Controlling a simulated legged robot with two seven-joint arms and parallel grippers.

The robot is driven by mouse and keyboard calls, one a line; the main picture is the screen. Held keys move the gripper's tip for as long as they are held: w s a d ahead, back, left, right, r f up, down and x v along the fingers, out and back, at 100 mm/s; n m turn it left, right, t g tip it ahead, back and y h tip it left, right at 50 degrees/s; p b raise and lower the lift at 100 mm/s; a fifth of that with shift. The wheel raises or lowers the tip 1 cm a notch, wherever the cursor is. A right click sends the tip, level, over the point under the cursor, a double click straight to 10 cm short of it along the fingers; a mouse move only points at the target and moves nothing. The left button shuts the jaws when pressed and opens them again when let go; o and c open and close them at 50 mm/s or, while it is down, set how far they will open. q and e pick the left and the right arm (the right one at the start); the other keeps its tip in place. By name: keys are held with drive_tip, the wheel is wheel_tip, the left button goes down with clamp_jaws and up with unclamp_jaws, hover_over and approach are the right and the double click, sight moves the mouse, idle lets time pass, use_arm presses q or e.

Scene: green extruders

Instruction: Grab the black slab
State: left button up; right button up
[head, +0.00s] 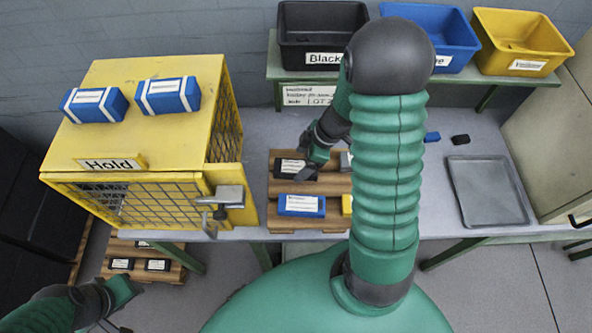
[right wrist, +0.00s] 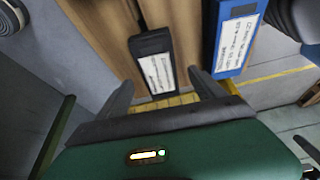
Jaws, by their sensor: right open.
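The black slab (head: 288,169) with a white label lies on the wooden pallet (head: 333,187) on the table. In the right wrist view, the black slab (right wrist: 153,62) shows beyond and between the fingers. My right gripper (head: 311,171) is open at the slab's right end in the head view; it also shows in the right wrist view (right wrist: 160,88), with nothing gripped. Whether a finger touches the slab, I cannot tell. My left gripper (head: 118,308) is low at the bottom left, far from the slab, its jaws unclear.
A blue slab (head: 301,205) lies close in front on the pallet. A yellow block (head: 347,204) is partly hidden by my right arm. The yellow cage (head: 150,140) stands left. Black, blue and yellow bins are on the rear shelf. A grey tray (head: 487,192) lies right.

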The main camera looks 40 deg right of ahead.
sight(296, 167)
drive_tip(key=x, duration=0.3)
drive_tip(key=shift+w+b, duration=0.1)
drive_tip(key=shift+b, duration=0.2)
drive_tip(key=shift+d, duration=0.15)
drive_tip(key=shift+c, duration=0.5)
drive_tip(key=shift+d, duration=0.1)
drive_tip(key=c, duration=0.5)
drive_tip(key=shift+r, duration=0.1)
clamp_jaws()
